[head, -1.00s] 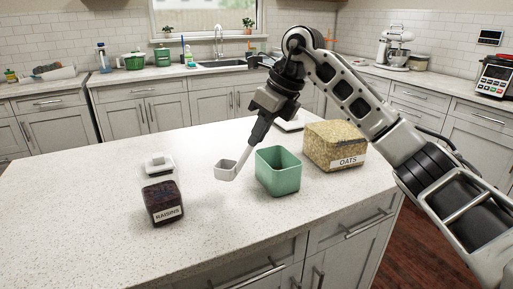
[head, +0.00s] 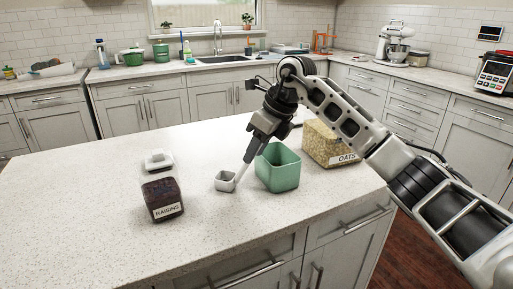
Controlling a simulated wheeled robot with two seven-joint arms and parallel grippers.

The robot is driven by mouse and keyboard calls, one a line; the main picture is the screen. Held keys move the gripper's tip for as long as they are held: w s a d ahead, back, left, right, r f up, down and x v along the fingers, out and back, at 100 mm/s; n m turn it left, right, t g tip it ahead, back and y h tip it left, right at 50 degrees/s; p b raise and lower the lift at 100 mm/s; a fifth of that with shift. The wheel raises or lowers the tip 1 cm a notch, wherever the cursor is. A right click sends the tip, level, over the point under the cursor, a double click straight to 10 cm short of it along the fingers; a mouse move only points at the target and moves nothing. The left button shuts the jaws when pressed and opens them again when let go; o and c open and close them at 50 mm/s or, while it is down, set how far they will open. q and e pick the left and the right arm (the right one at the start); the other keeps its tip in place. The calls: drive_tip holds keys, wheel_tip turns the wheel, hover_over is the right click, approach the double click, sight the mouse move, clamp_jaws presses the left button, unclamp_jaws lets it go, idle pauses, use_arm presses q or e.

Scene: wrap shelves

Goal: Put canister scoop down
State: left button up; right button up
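My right gripper (head: 250,154) is shut on the upper end of the handle, which slants up to the right. The oats canister (head: 328,145) stands behind and right of the green container, partly hidden by my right arm. The raisins canister (head: 162,198) stands at the left of the counter. My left gripper is not in view.
The open green container (head: 278,170) stands close to the right of the scoop. A white lid (head: 158,160) lies behind the raisins. The island counter (head: 85,190) is clear on the left and in front. A sink (head: 222,59) is on the back counter.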

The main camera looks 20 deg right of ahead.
drive_tip(key=shift+r, duration=0.25)
drive_tip(key=v, duration=1.2)
drive_tip(key=shift+f, duration=0.15)
